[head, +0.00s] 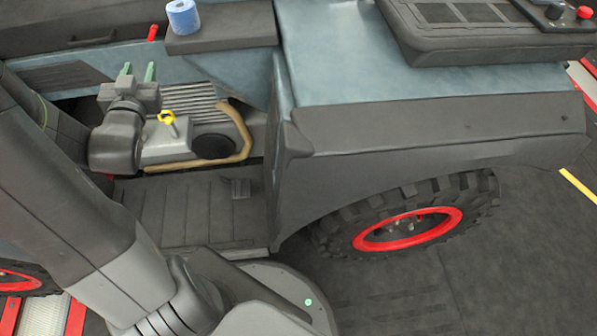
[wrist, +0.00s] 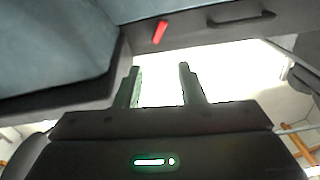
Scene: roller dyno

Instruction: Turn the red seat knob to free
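A small red knob or handle (head: 152,32) shows at the edge of a dark ledge at the upper left of the head view. It also shows in the wrist view as a short, tilted red piece (wrist: 160,32) under a dark panel, beyond the fingertips. I cannot read which setting it is at. My gripper (head: 138,70) points up toward it with its two greenish fingers apart. In the wrist view my gripper (wrist: 159,68) is open and empty, with a clear gap between it and the red piece.
A blue roll (head: 183,17) stands on a dark shelf right of the red piece. A yellow-handled part (head: 167,118) and a brown curved rail (head: 240,130) lie close to my wrist. A control panel with a red knob (head: 585,12) is at the far right.

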